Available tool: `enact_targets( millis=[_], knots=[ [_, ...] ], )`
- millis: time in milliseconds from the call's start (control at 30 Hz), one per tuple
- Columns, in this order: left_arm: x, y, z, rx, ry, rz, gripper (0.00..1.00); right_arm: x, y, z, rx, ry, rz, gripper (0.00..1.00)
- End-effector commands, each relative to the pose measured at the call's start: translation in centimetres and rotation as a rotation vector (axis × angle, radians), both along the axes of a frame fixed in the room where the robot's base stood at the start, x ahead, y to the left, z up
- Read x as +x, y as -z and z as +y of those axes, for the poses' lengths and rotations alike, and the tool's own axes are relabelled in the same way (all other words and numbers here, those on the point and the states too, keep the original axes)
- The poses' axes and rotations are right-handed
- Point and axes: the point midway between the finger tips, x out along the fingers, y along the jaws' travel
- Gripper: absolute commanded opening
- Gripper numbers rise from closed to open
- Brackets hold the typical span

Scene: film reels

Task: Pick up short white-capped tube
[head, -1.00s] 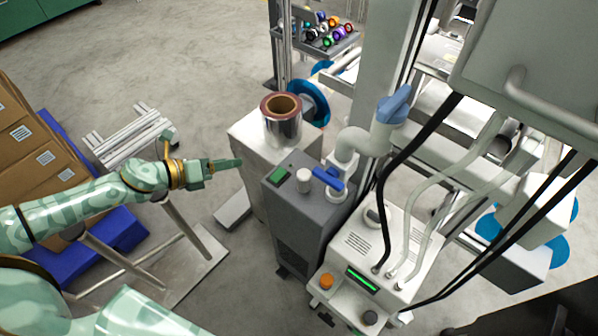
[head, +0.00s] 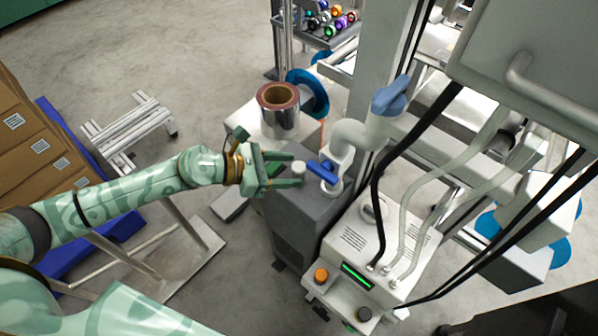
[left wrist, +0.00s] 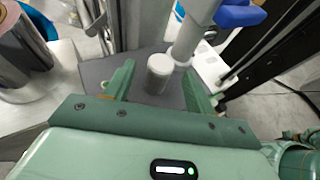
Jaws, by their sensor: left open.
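The short white-capped tube (head: 299,168) stands upright on top of the dark grey cabinet (head: 300,215). My left gripper (head: 298,170) is open at the cabinet top, its fingers pointing right towards the tube. In the left wrist view the tube (left wrist: 160,72) shows between and a little beyond the two open fingertips (left wrist: 160,80), with no finger seen touching it. My right gripper is not in view.
A blue-handled valve on a white pipe (head: 335,165) stands close to the right of the tube. A film reel (head: 278,108) sits on the white cabinet behind. A white machine with hoses (head: 375,250) is at the right front. Cardboard boxes (head: 40,150) lie at left.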

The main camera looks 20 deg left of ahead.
Motion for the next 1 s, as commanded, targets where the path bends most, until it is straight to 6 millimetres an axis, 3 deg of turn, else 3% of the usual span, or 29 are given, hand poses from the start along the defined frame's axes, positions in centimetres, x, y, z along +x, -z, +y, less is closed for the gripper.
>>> enact_targets(
  millis=[333,633,800,1000],
  knots=[
    [2.6,2.3,-3.3,-0.002,-0.001,0.001,0.55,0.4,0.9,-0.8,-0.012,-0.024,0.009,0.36],
    [2.9,2.4,-3.8,0.0,0.0,0.0,0.55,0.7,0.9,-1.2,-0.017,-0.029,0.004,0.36],
    [2.9,2.4,-3.8,-0.001,0.0,0.001,0.08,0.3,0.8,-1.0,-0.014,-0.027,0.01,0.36],
    [2.9,2.4,-3.8,0.0,-0.001,0.0,0.06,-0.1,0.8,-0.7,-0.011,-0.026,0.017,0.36]
  ],
)
